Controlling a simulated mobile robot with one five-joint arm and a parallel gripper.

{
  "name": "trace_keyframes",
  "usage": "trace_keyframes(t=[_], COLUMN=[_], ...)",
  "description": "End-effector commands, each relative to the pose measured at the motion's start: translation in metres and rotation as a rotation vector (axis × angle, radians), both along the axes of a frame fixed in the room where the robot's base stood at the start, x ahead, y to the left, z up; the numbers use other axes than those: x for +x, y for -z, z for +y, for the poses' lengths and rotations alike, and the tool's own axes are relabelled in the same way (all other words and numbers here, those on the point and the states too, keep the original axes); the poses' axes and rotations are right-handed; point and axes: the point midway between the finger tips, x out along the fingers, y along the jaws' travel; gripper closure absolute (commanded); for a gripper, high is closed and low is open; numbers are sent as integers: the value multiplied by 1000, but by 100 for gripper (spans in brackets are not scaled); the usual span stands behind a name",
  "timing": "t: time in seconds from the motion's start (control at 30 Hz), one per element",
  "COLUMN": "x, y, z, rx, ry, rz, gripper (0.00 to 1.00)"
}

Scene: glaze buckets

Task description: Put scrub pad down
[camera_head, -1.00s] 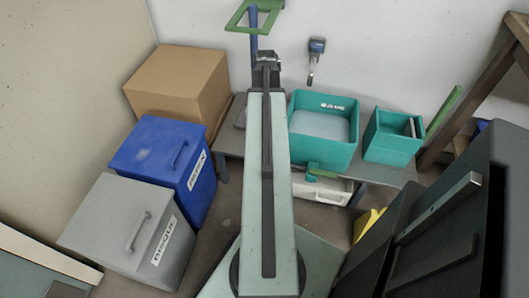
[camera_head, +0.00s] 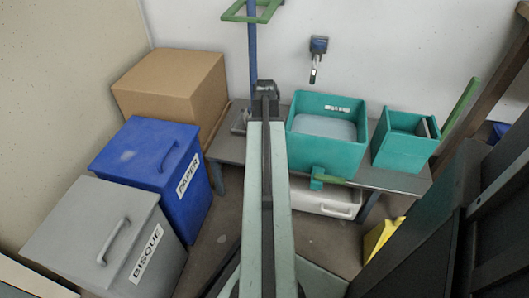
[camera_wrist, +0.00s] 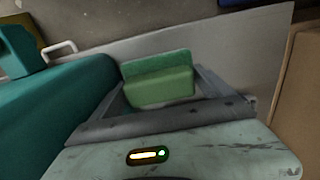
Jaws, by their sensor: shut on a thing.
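The scrub pad is a green block (camera_wrist: 158,80) with a darker green layer on its upper side, in the wrist view. My gripper (camera_wrist: 160,74) is shut on it, with grey parts on both sides of the pad. The grey bench (camera_wrist: 235,40) shows behind and beneath the pad; I cannot tell whether the pad touches it. In the head view my own arm hides the gripper and pad. The bench (camera_head: 385,180) stands along the wall there, with a small grey tray (camera_head: 240,122) at its left end.
A teal tub (camera_head: 325,150) stands beside my arm, also close left in the wrist view (camera_wrist: 50,115). A smaller teal bucket (camera_head: 402,150) stands right of it. A cardboard box (camera_head: 170,85), blue bin (camera_head: 145,155) and grey bin (camera_head: 90,230) stand left. A dark cabinet (camera_head: 430,230) fills the lower right.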

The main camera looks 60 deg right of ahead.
Motion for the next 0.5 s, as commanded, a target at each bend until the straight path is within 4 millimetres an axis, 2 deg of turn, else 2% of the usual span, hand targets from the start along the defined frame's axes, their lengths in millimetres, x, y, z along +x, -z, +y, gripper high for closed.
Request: trace_keyframes(t=[0.03, 0.17, 0.5], x=[0, 0, 1], y=[17, 38, 36], z=[0, 0, 0], rx=[0, 0, 0], ry=[0, -1, -1], rz=[0, 0, 0], gripper=[42, 42, 42])
